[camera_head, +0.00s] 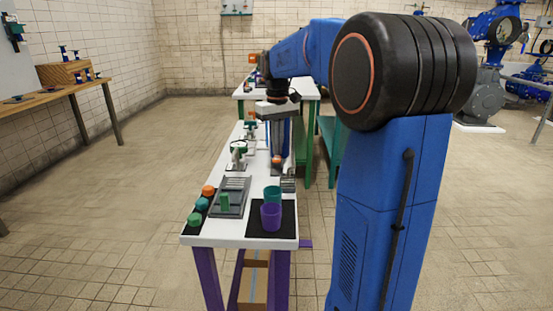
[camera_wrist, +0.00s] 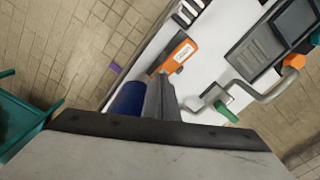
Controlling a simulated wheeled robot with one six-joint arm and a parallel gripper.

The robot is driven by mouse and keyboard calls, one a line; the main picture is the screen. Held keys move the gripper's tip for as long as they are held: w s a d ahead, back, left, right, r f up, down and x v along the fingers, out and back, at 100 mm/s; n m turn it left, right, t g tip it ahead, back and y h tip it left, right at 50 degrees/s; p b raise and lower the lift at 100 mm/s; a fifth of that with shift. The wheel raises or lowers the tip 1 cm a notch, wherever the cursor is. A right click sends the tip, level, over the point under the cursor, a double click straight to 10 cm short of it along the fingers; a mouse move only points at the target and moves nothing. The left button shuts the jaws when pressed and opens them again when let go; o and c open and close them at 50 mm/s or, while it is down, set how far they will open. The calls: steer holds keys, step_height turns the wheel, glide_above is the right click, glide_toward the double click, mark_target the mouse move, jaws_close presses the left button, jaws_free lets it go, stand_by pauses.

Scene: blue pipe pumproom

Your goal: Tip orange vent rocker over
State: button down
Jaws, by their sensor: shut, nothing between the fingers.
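The orange vent rocker (camera_wrist: 178,56), an orange block with a white label, lies on the white bench top in the wrist view. In the head view it is a small orange spot (camera_head: 276,160) below my gripper, partly hidden. My gripper (camera_wrist: 158,80) is shut and empty, pointing down. In the wrist view its fingertips overlap the near end of the rocker's surround; I cannot tell whether they touch it. In the head view my gripper (camera_head: 277,152) hangs over the bench's right side. Which way the rocker is tipped is not clear.
A teal bench (camera_head: 328,150) stands right.

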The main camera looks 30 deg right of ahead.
step_height(320, 180, up, 8)
steer(key=shift+r, duration=0.15)
stand_by(0.7)
stand_by(0.5)
